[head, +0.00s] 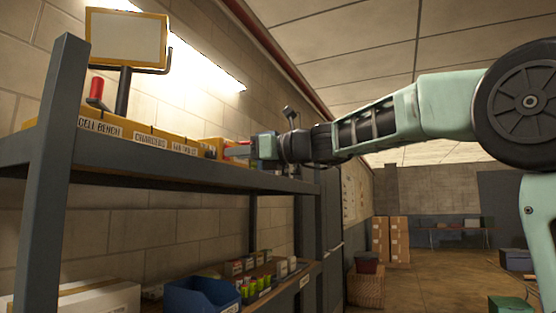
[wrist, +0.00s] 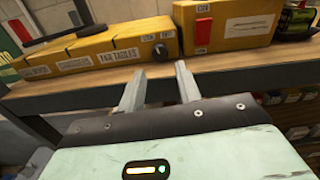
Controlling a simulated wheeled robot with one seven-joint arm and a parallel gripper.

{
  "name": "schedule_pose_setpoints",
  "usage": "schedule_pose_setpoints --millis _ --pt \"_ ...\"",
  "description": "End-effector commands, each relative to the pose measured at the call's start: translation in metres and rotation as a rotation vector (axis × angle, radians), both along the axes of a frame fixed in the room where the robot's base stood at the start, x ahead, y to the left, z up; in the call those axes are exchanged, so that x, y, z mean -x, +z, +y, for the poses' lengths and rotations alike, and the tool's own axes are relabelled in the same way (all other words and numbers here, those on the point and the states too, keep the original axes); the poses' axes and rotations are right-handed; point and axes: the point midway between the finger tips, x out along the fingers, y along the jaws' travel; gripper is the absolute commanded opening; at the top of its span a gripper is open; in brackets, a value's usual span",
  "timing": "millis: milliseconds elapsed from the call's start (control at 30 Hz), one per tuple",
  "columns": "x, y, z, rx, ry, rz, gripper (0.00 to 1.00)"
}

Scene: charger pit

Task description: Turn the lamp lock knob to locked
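A small dark round knob (wrist: 161,51) sits on the front face of a long yellow box (wrist: 100,51), at its right end beside the "FAR TABLES" label. Small labels sit above it, too small to read; I take it for the lamp lock knob. Which way it is set I cannot tell. My gripper (wrist: 157,82) is open and empty, its two fingers pointing at the knob with a gap between them. The fingertips appear short of it, not touching. In the head view my gripper (head: 238,152) is at the shelf's right end, and the lamp panel (head: 127,38) stands on a black post.
A second yellow box (wrist: 226,27) with a red switch (wrist: 203,29) stands close to the right. A red cylinder (head: 96,90) stands at left. A blue bin (head: 202,294) is on the lower shelf.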

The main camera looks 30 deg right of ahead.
Motion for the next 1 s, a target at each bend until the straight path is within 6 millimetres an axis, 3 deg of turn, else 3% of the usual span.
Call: schedule_pose_setpoints --millis 200,433,900,967,1000 --pt "0.043 -0.004 -0.031 0.001 -0.003 -0.004 0.34" --pt "0.075 -0.002 -0.054 0.001 -0.001 -0.001 0.34" --pt "0.087 0.0 -0.063 -0.001 0.0 0.001 0.34" --pt "0.086 0.0 -0.062 -0.001 0.001 0.001 0.47" --pt "0.084 0.001 -0.06 -0.001 0.005 0.001 0.47"
